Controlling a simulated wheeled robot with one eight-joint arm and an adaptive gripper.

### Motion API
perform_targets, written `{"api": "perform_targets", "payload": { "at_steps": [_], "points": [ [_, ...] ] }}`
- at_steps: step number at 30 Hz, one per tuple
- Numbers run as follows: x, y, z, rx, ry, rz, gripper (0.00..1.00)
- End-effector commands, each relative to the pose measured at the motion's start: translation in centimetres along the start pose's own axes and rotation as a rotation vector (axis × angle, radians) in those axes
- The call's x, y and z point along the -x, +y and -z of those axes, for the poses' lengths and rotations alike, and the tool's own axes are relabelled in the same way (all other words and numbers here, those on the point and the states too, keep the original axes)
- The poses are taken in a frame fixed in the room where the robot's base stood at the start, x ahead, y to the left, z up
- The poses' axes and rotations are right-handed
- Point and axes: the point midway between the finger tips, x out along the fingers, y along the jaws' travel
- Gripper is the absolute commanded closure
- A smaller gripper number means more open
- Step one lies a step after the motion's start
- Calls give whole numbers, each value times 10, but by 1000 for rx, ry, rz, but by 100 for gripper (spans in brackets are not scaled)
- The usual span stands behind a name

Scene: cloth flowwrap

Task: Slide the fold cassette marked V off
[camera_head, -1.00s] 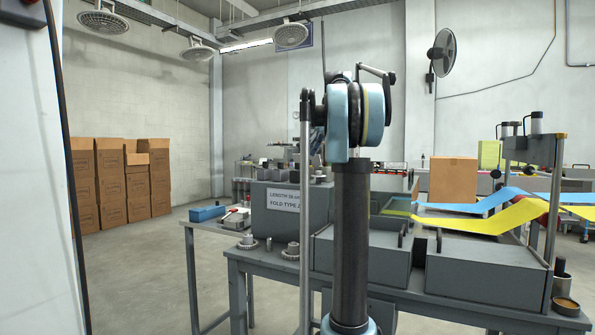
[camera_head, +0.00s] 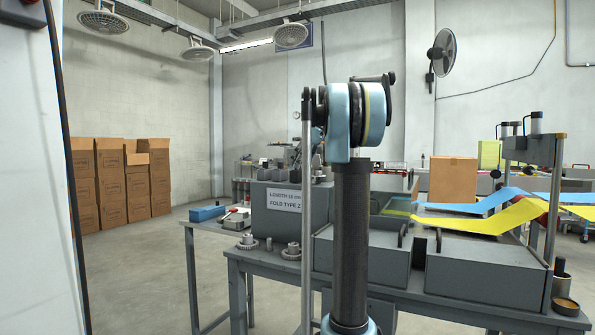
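A grey machine housing (camera_head: 285,226) stands on the left part of the workbench, with a label (camera_head: 285,200) that reads "LENGTH 58 cm" and "FOLD TYPE Z". Dark grey parts (camera_head: 275,174) sit at the top of this housing, just left of my arm, too small to tell apart. I see no letter V on anything, so I cannot tell which part is the cassette marked V. My own upright arm with its blue joint fills the middle and covers part of the machine. My gripper does not show; it may be behind the arm.
Yellow (camera_head: 485,222) and blue cloth webs run over the right side. A cardboard box (camera_head: 453,179) stands behind. A side table (camera_head: 205,222) is at left, and stacked cartons (camera_head: 150,180) stand by the wall.

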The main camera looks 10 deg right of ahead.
Motion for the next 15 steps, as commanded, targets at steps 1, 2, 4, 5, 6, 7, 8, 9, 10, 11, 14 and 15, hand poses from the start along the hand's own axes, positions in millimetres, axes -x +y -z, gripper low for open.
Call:
{"api": "perform_targets", "payload": {
  "at_steps": [1,2,4,5,6,7,8,9,10,11,14,15],
  "points": [
    [0,0,0,0,0,0,59],
    [0,0,0,0,0,0,66],
    [0,0,0,0,0,0,82],
    [0,0,0,0,0,0,88],
    [0,0,0,0,0,0,97],
    [0,0,0,0,0,0,100],
    [0,0,0,0,0,0,100],
    [0,0,0,-1,0,0,100],
    [0,0,0,-1,0,0,100],
    [0,1,0,-1,0,-1,100],
    [1,1,0,-1,0,-1,100],
    [1,1,0,-1,0,-1,100]
  ]
}}
